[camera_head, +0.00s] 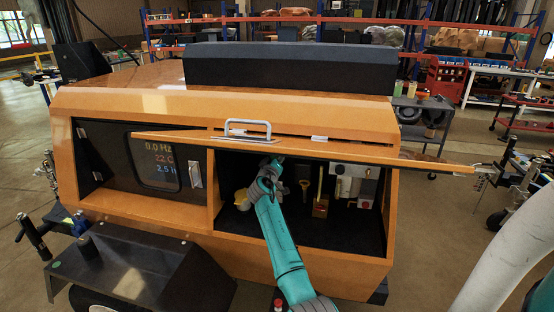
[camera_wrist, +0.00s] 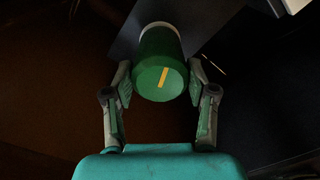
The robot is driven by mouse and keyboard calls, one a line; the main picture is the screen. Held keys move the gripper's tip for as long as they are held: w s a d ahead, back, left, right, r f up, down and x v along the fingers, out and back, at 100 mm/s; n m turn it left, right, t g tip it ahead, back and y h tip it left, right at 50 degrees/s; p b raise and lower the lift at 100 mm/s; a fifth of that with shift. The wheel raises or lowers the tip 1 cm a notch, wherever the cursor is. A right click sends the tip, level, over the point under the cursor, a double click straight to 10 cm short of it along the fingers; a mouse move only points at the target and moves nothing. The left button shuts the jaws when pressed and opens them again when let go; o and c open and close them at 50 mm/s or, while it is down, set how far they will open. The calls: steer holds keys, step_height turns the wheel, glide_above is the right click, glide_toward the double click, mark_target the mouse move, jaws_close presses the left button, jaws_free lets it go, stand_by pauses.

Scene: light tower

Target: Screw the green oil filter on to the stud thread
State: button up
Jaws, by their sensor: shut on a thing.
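The green oil filter (camera_wrist: 158,72) is in the wrist view, with a yellow stripe on its end face. My gripper (camera_wrist: 159,82) has a finger on each side of the filter and is shut on it. A white round part (camera_wrist: 158,27) shows at the filter's far end; I cannot tell whether the filter touches it or whether any thread is engaged. The stud thread is hidden. In the head view my teal arm reaches into the open compartment of the orange light tower housing (camera_head: 240,105), and the filter cannot be made out there.
The raised orange flap (camera_head: 400,158) with its metal handle (camera_head: 248,128) hangs over the compartment, above my arm. Inside, a yellow-handled part (camera_head: 320,200) and a white box (camera_head: 352,180) stand to the right of my arm. A dark display panel (camera_head: 158,165) is at left.

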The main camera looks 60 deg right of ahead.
steer(key=m, duration=0.3)
steer(key=shift+m, duration=0.3)
steer(key=shift+m, duration=0.3)
steer(key=m, duration=0.4)
steer(key=shift+d+r+m, duration=0.1)
steer(key=shift+m, duration=0.2)
steer(key=m, duration=0.4)
steer(key=shift+d+m, duration=0.1)
steer(key=shift+m, duration=0.5)
